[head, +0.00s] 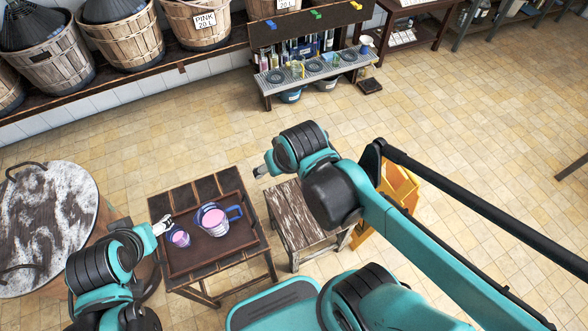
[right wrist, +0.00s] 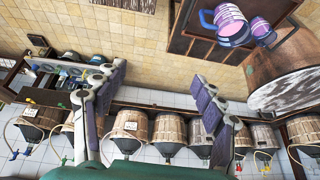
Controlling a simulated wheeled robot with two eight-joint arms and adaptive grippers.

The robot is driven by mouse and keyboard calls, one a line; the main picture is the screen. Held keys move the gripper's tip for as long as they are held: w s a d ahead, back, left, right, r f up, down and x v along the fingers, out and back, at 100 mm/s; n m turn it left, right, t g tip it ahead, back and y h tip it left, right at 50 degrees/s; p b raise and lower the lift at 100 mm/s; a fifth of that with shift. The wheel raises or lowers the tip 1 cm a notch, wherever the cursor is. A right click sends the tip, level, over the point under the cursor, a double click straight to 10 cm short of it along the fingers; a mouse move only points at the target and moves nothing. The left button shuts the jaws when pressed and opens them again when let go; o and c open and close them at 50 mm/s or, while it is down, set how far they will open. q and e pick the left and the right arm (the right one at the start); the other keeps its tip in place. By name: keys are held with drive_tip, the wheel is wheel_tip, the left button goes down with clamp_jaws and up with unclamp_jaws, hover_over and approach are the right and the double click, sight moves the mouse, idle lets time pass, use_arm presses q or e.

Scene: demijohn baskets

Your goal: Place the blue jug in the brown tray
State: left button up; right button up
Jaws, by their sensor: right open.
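The larger blue jug (head: 212,219), with pink contents and a handle on its right, stands upright in the brown tray (head: 218,252) on a small dark table. A smaller blue jug (head: 179,238) with pink contents stands at the tray's left side. Both the larger jug (right wrist: 226,24) and the smaller jug (right wrist: 261,29) show in the right wrist view. My left gripper (head: 162,226) is just beside the smaller jug; whether it touches it or is shut is unclear. My right gripper (head: 264,171) is open and empty, right of the tray; its fingers also show in the right wrist view (right wrist: 155,82).
A worn wooden stool (head: 297,215) stands right of the tray table. A round marble-like table (head: 45,225) is at the left. A low rack (head: 315,72) and several demijohn baskets (head: 122,40) line the back. The tiled floor between is clear.

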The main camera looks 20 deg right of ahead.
drive_tip(key=shift+t, duration=0.9)
drive_tip(key=s+d, duration=0.3)
drive_tip(key=shift+s+d+r, duration=0.1)
drive_tip(key=shift+s+r, duration=0.05)
drive_tip(key=shift+r, duration=0.2)
drive_tip(key=shift+f, duration=0.3)
